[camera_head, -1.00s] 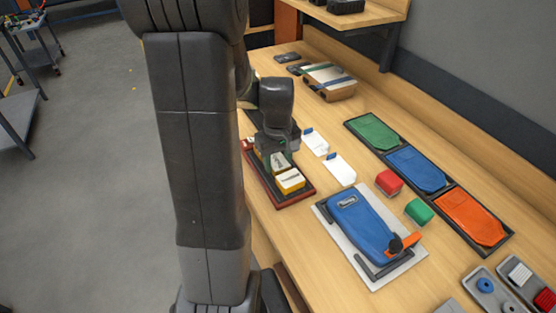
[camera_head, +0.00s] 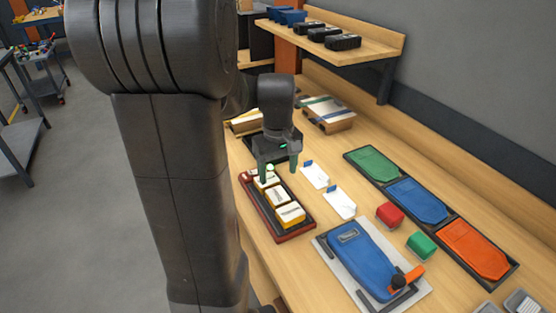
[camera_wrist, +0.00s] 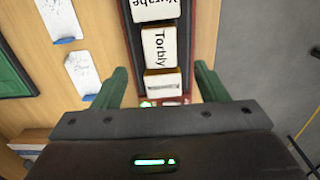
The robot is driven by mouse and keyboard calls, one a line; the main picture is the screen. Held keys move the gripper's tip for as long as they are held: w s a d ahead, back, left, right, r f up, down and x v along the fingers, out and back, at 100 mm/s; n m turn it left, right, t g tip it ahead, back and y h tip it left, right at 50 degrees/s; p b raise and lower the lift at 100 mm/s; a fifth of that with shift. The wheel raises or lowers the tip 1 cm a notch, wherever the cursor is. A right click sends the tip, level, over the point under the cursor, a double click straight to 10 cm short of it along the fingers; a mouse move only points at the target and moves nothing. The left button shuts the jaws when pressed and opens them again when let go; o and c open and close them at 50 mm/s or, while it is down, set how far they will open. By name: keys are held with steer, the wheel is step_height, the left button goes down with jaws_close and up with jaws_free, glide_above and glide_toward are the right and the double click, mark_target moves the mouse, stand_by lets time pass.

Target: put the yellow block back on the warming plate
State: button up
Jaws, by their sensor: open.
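Several yellow blocks with white labels stand in a row on a dark tray with a red rim (camera_head: 297,234), probably the warming plate. The nearest block (camera_head: 290,215) and the middle block (camera_head: 276,196) show clearly; the farthest block (camera_head: 262,183) is partly behind a finger. In the wrist view, a block labelled "Torbly" (camera_wrist: 159,46) lies ahead of the fingertips and another block (camera_wrist: 161,83) shows between the fingers. My gripper (camera_head: 279,175) is open and empty above the tray's far end. I cannot tell which block the task means.
Two white cards (camera_head: 315,176) with blue tabs lie right of the tray. A red block (camera_head: 390,214) and a green block (camera_head: 421,246) stand farther right, near a blue device on a white board (camera_head: 324,243). Coloured mats (camera_head: 417,199) line the back. A shelf (camera_head: 330,38) hangs above.

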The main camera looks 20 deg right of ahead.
steer(key=shift+r, duration=1.7)
